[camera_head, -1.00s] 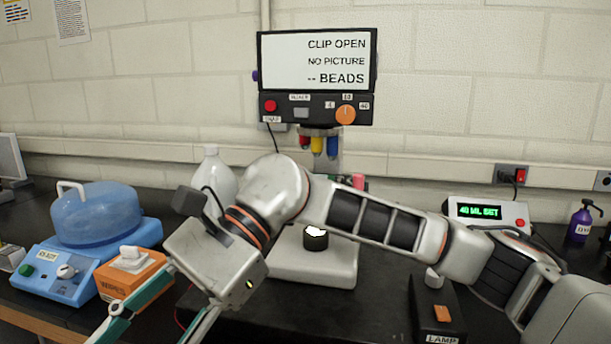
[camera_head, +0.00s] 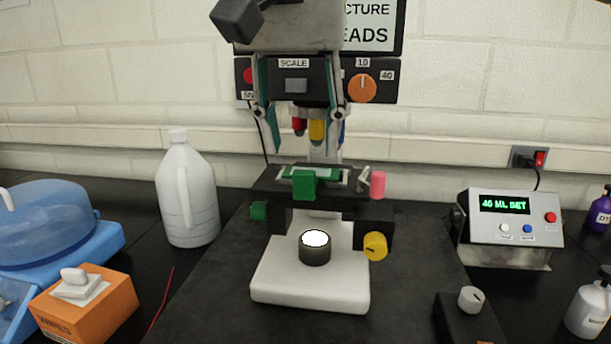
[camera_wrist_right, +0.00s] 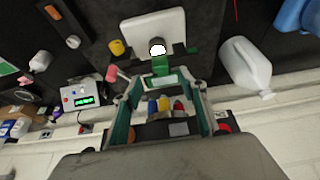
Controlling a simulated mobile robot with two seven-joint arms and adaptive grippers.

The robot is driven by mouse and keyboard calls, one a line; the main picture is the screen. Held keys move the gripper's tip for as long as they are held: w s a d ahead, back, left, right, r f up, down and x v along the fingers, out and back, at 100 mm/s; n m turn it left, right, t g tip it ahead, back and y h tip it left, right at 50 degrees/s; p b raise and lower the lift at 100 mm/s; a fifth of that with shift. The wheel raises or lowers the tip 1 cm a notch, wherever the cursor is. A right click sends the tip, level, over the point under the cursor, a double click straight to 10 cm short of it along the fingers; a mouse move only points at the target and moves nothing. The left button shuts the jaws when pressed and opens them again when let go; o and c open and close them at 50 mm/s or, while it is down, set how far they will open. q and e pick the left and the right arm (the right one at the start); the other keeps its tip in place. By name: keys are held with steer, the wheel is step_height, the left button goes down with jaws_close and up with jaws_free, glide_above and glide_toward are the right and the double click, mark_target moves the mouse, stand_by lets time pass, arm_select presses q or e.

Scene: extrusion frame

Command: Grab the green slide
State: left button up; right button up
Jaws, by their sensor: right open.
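The green slide (camera_head: 303,183) lies on the dark stage (camera_head: 262,187) of the microscope, with a green tab hanging at its front. It also shows in the wrist view (camera_wrist_right: 160,67), between the fingers in the picture. My right gripper (camera_head: 303,145) points down in front of the microscope's head, its teal fingers spread wide and empty. In the head view its tips appear above the slide, apart from it; the exact distance is hard to tell. The wrist view shows the same open fingers (camera_wrist_right: 163,84). My left gripper is in neither view.
Coloured objective lenses (camera_head: 316,128) hang above the stage. A pink clip lever (camera_head: 377,184) and yellow knob (camera_head: 375,246) sit at its right. A white jug (camera_head: 187,190) stands left, a control box (camera_head: 510,228) right. The black mat (camera_head: 215,300) in front is mostly clear.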

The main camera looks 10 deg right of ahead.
mark_target(304, 172)
steer(key=b+x, duration=0.2)
steer(key=x, duration=0.5)
steer(key=shift+s+a+b, duration=0.1)
steer(key=shift+a+b, duration=0.05)
steer(key=shift+b, duration=0.2)
steer(key=shift+f, duration=0.25)
steer(key=shift+r, duration=0.1)
steer(key=c, duration=1.1)
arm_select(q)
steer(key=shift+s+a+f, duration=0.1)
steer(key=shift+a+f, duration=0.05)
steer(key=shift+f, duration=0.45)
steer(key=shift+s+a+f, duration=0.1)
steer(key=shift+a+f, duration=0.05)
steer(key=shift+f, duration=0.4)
arm_select(e)
steer(key=shift+c, duration=0.2)
